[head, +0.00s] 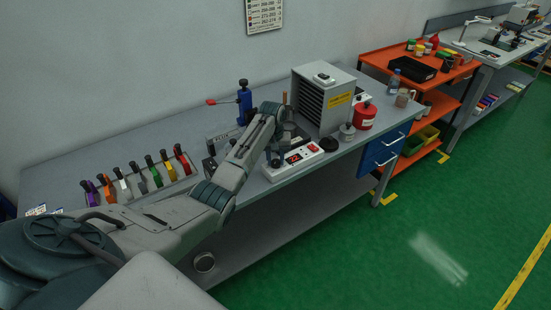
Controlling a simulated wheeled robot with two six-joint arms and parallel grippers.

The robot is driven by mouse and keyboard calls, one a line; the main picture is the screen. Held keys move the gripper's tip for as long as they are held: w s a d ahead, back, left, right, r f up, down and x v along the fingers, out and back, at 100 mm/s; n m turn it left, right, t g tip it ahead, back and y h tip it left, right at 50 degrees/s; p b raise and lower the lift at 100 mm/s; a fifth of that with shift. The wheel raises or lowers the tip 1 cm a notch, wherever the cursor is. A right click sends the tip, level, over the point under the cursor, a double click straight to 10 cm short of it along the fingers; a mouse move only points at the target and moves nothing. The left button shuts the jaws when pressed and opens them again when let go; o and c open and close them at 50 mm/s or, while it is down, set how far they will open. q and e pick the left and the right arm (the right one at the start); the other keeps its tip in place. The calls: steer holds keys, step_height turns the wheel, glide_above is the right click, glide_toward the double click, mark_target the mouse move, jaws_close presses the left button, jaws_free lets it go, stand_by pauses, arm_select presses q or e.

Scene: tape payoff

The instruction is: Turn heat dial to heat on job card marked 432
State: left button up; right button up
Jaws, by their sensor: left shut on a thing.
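A white control box (303,157) with a lit red display (293,158) stands near the front edge of the bench; the digits are too small to read. My left arm reaches over the bench from the left. My left gripper (274,158) points down at the left end of this box and is shut on what appears to be its heat dial, which is mostly hidden by the fingers. Small printed cards (37,210) lie at the far left of the bench; no 432 is readable. My right gripper is not in view.
Behind the box stand a grey slatted cabinet (324,98), a blue clamp (244,100) and a red can (365,116). A row of coloured tape holders (139,177) stands at left. A chart (264,14) hangs on the wall. An orange cart (395,60) stands at right.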

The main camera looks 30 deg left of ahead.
arm_select(q)
steer(key=shift+r, duration=0.15)
steer(key=m+p, duration=0.1)
steer(key=m, duration=0.2)
steer(key=shift+w+p, duration=0.1)
steer(key=shift+p, duration=0.2)
steer(key=m, duration=0.3)
steer(key=shift+p, duration=0.4)
steer(key=m, duration=0.2)
steer(key=shift+m, duration=0.4)
steer(key=m, duration=0.2)
steer(key=shift+w+m+g+p, duration=0.1)
steer(key=shift+m+g+p, duration=0.2)
steer(key=shift+p, duration=0.1)
steer(key=m, duration=0.3)
steer(key=shift+d+m, duration=0.1)
steer(key=shift+m, duration=0.3)
steer(key=shift+m+p, duration=0.35)
steer(key=shift+m, duration=1.75)
